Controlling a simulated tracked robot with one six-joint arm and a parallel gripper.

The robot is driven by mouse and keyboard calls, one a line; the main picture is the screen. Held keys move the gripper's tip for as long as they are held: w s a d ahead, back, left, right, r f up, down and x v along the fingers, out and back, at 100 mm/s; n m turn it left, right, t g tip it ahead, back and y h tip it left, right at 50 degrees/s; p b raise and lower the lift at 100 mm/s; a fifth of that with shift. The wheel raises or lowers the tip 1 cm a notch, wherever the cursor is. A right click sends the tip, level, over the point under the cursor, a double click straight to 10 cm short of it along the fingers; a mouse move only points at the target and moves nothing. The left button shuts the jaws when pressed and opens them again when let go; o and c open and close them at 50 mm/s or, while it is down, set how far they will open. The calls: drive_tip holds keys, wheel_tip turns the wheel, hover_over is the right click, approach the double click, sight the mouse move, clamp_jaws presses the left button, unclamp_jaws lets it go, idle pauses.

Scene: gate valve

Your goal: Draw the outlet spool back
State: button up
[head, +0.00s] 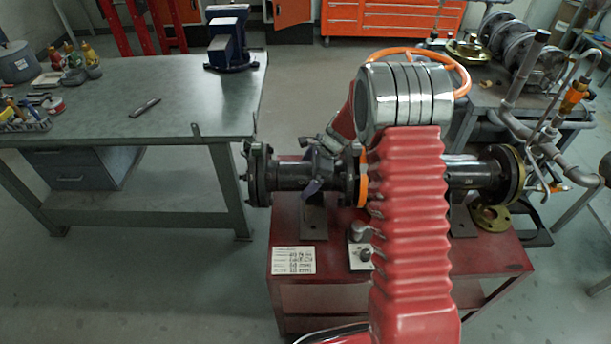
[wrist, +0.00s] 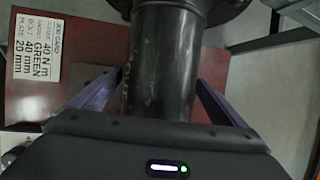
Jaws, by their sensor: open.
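The left pipe spool (head: 290,175), which I take to be the outlet spool, is a dark pipe with a flange at each end. It lies level above the red cart, left of the valve. An orange ring (head: 362,178) shows by its right flange. My gripper (head: 315,172) is at this spool, partly hidden behind my arm. In the wrist view, the spool's pipe (wrist: 160,50) runs between my gripper's (wrist: 158,80) two open purple fingers. Gaps show beside the pipe; contact cannot be told. The valve body is mostly hidden by my arm; its orange handwheel (head: 462,75) shows above.
The red cart (head: 345,270) carries a job card (head: 294,260), reading GREEN, 40 N m, 40 mm and 20 mm in the wrist view (wrist: 38,47). The right spool (head: 465,172) ends in a brassy flange. A grey workbench (head: 160,110) stands left, with clear floor before it.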

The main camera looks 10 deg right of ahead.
drive_tip(key=v, duration=0.7)
drive_tip(key=shift+r, duration=0.15)
idle(0.3)
drive_tip(key=shift+s+r, duration=0.15)
drive_tip(key=shift+r, duration=0.35)
drive_tip(key=s+a+r+n+h, duration=0.25)
drive_tip(key=s+r+n, duration=0.75)
drive_tip(key=s+r, duration=0.6)
drive_tip(key=s+r+n+t, duration=0.1)
drive_tip(key=s+r+n, duration=0.2)
drive_tip(key=s, duration=0.6)
drive_tip(key=s+r+n+t+h, duration=0.1)
drive_tip(key=s+r+n, duration=0.1)
drive_tip(key=s+n, duration=0.4)
drive_tip(key=s, duration=0.4)
drive_tip(key=shift+d+r+n+t, duration=0.25)
drive_tip(key=shift+r+n+t, duration=0.05)
drive_tip(key=shift+r+n, duration=0.1)
